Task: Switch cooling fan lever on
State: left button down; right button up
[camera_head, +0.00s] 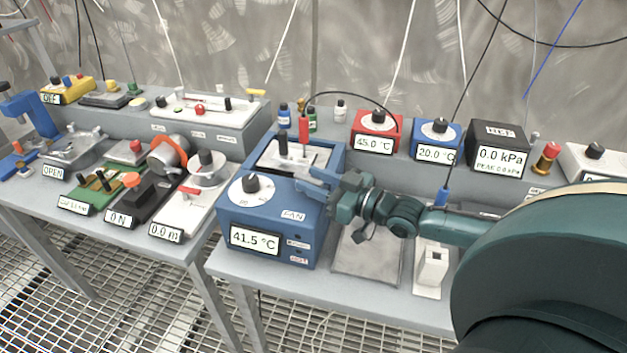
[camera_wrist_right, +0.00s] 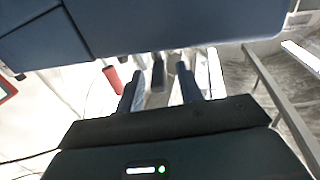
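The blue box (camera_head: 262,225) with a black knob, a 41.5 °C display and a FAN label (camera_head: 293,215) stands on the front bench in the head view. I cannot pick out the fan lever; my gripper covers part of the box's right side. My right gripper (camera_head: 312,183) is at the upper right edge of the box, its fingers pointing left; I cannot tell whether it touches. In the right wrist view its two fingers (camera_wrist_right: 156,88) stand apart, with a dark upright part (camera_wrist_right: 157,72) beyond the gap. My left gripper is not in view.
A red cylinder (camera_head: 304,127) and a black one (camera_head: 283,143) stand up from the bath behind the knob. Red (camera_head: 377,133) and blue (camera_head: 437,140) display boxes are on the rear shelf. A grey plate (camera_head: 365,262) and a white block (camera_head: 432,260) lie to the right.

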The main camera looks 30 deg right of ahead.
jog(key=shift+w+a, duration=0.15)
jog(key=shift+w, duration=0.1)
jog(key=shift+c, duration=0.2)
grip_shut()
